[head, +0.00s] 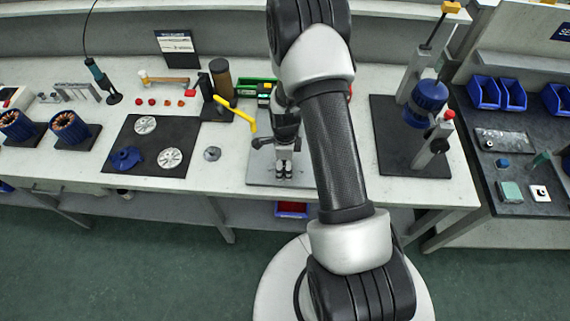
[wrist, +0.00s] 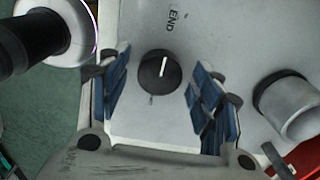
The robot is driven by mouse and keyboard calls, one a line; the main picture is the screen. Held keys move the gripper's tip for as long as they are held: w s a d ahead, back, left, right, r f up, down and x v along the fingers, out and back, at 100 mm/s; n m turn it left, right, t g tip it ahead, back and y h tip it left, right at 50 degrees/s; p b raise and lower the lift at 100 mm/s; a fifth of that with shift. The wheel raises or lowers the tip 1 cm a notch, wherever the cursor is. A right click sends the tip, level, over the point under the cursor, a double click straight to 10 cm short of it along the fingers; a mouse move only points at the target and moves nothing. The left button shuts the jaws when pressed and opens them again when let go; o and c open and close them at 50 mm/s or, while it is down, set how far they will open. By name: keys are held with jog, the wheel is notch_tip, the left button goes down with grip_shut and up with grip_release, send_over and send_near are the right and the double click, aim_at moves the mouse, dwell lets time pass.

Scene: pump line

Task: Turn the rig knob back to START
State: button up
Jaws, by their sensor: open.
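The rig knob (wrist: 159,71) is a round black dial with a white pointer line, in the middle of the wrist view on a light grey panel (wrist: 150,120). The pointer is close to upright in the picture, toward the printed word END (wrist: 175,20). A small mark shows below the knob; no START label is readable. My gripper (wrist: 158,95) is open, with one blue-padded finger on each side of the knob and a gap to both. In the head view my gripper (head: 284,174) is over the grey rig plate (head: 262,172); the knob is hidden there.
A silver cylinder (wrist: 288,104) stands right of the fingers in the wrist view. A yellow lever (head: 236,112) is left of my gripper in the head view. A black mat (head: 118,165) with metal parts lies further left; a blue-headed press (head: 430,96) stands right.

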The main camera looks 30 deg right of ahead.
jog(key=c, duration=1.1)
jog(key=shift+o, duration=0.2)
